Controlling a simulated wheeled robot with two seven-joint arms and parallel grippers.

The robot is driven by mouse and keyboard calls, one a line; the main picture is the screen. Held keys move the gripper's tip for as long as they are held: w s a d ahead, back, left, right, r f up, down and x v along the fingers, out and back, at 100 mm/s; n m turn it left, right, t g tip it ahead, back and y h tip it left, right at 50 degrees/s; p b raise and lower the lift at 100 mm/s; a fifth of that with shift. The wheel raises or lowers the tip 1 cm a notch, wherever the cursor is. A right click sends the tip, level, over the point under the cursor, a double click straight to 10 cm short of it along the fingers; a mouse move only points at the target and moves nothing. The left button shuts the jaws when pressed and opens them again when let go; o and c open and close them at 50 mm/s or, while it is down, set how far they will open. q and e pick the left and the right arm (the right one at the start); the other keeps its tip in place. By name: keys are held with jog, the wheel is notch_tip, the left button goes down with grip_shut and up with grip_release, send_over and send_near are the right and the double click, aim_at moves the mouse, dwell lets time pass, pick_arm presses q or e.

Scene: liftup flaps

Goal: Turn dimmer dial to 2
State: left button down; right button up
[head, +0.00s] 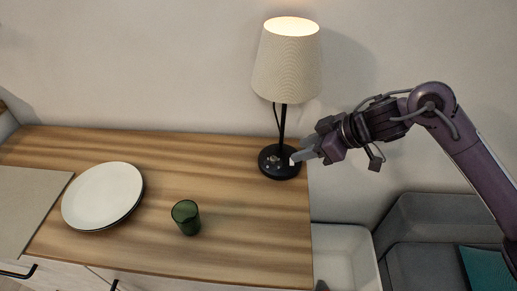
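A table lamp with a pale fabric shade (287,62) and a dark stem stands at the back right of the wooden counter, and its bulb is lit. Its round black base (270,172) carries small light marks; the dimmer dial's setting is too small to read. My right gripper (299,158) reaches in from the right, with its pale fingertips at the right side of the base. I cannot tell whether it touches the base or the dial, or how far its fingers are apart. My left gripper is not in view.
A white plate (101,195) and a green glass (186,217) stand on the wooden counter (250,240), left of the lamp. The counter's right edge is close to the lamp base. A grey sofa (420,225) with a teal cushion (482,268) is at the lower right.

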aim_at(273, 158)
jog(key=x, duration=0.8)
jog(key=shift+r, duration=0.1)
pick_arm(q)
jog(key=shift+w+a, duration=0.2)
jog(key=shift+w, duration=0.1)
pick_arm(e)
grip_shut()
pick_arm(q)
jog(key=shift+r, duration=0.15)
pick_arm(e)
jog(key=shift+r, duration=0.1)
